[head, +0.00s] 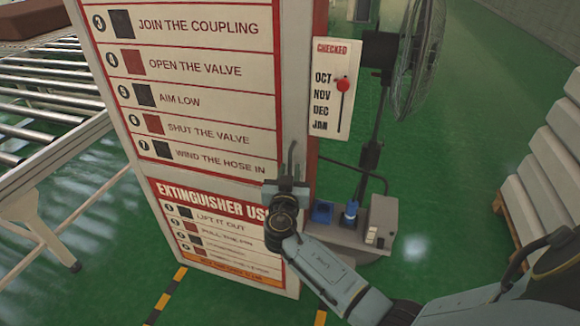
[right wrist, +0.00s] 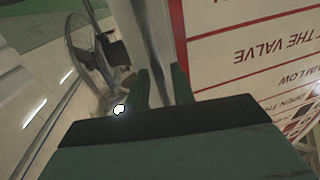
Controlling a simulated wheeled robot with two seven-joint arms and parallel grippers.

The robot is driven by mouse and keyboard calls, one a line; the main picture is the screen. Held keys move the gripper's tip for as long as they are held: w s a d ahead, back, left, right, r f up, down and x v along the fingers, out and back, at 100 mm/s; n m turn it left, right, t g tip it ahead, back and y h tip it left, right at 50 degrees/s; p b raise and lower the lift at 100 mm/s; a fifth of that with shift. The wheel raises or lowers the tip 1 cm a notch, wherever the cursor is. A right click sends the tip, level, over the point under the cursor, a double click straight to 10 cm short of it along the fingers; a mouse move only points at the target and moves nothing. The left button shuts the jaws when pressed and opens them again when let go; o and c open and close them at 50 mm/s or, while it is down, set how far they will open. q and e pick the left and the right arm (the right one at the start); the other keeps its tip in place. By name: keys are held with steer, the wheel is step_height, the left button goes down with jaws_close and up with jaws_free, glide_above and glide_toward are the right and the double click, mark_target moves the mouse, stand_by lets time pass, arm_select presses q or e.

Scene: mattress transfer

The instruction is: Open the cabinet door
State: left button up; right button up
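The cabinet (head: 222,178) is a tall white box with red trim, and its front carries printed instruction panels. Its front looks closed, with no gap visible. My right gripper (head: 297,163) is at the right front edge of the cabinet, at mid height. In the right wrist view its two dark fingers (right wrist: 163,88) are a small gap apart. A grey upright bar (right wrist: 152,40) runs into that gap, beside the red edge of the cabinet. I cannot tell whether the fingers press on it. My left gripper is out of view.
A roller conveyor (head: 45,85) stands at the left with a brown box on it. A fan (head: 418,55) on a stand is right of the cabinet, above a grey base unit (head: 375,230). Stacked white slabs (head: 550,165) are at the far right. Green floor lies between.

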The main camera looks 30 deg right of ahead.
steer(key=shift+w+d, duration=0.4)
steer(key=shift+w, duration=0.05)
jaws_close()
steer(key=shift+a, duration=0.1)
